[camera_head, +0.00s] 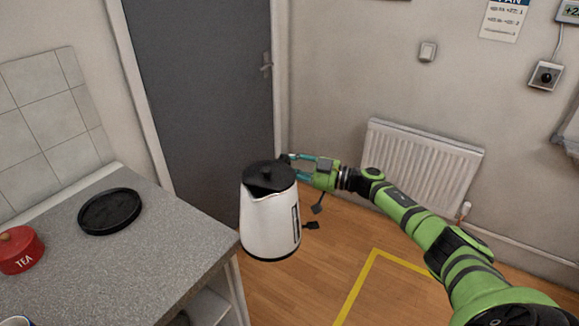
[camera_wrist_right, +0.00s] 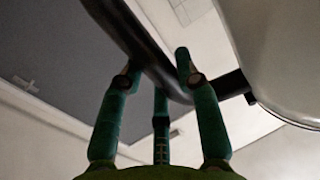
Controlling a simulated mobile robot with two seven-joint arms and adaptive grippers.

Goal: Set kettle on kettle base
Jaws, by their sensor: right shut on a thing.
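A white kettle (camera_head: 269,222) with a black lid and spout hangs upright in the air, off the right edge of the counter. My right gripper (camera_head: 296,170) is shut on the kettle's black handle at the kettle's right side. In the right wrist view the fingers (camera_wrist_right: 160,85) close around the dark handle (camera_wrist_right: 135,45), with the pale kettle body (camera_wrist_right: 285,60) at the right. The round black kettle base (camera_head: 109,211) lies flat on the grey counter, left of the kettle and apart from it. My left gripper is not in view.
A red tea tin (camera_head: 19,250) stands on the counter (camera_head: 140,262) at the left, close to the base. Shelves are open below the counter's right edge. A radiator (camera_head: 420,168) is on the wall behind my right arm.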

